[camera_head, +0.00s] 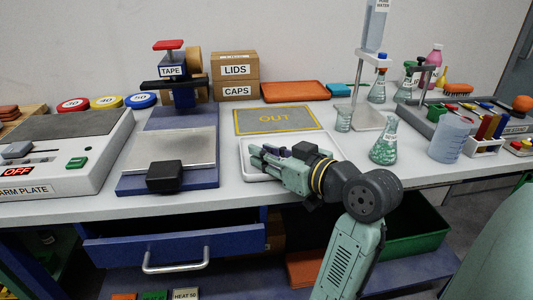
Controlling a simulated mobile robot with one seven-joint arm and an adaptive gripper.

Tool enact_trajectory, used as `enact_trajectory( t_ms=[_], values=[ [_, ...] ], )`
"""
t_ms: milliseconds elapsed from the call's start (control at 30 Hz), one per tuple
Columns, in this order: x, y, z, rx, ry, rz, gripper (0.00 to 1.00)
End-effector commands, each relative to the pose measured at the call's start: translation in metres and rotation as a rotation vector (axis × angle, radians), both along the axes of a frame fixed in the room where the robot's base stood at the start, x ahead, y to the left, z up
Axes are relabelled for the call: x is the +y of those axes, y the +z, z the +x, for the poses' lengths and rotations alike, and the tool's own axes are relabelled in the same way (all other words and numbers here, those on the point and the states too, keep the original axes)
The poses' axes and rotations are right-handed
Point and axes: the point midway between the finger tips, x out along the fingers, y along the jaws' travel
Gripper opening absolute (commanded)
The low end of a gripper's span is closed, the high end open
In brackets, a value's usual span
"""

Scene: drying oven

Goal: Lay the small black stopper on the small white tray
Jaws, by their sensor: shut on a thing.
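The small white tray (249,173) lies on the bench in front of the grey OUT mat. My gripper (257,157) reaches in from the right and lies low over the tray, covering much of it. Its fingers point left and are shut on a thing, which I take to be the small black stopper. The stopper cannot be made out clearly among the fingers and dark gripper parts. I cannot tell whether it touches the tray.
The OUT mat (277,120) behind the tray is bare. A blue press (168,145) stands to the left. A conical flask (385,150) and a beaker (450,139) stand to the right. An open blue drawer (175,247) is below the bench.

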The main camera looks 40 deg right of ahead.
Motion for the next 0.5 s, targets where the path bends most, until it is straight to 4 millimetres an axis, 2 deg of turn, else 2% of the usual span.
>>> enact_trajectory(
  t_ms=[300,333,433,500],
  values=[
    [-0.0001,-0.0137,-0.0001,0.014,0.003,0.006,0.10],
    [-0.0001,-0.0140,-0.0001,0.014,0.003,0.006,0.22],
    [-0.0003,-0.0152,0.0001,0.015,0.003,0.007,0.29],
    [-0.0004,-0.0153,0.0002,0.016,0.003,0.007,0.30]
  ],
)
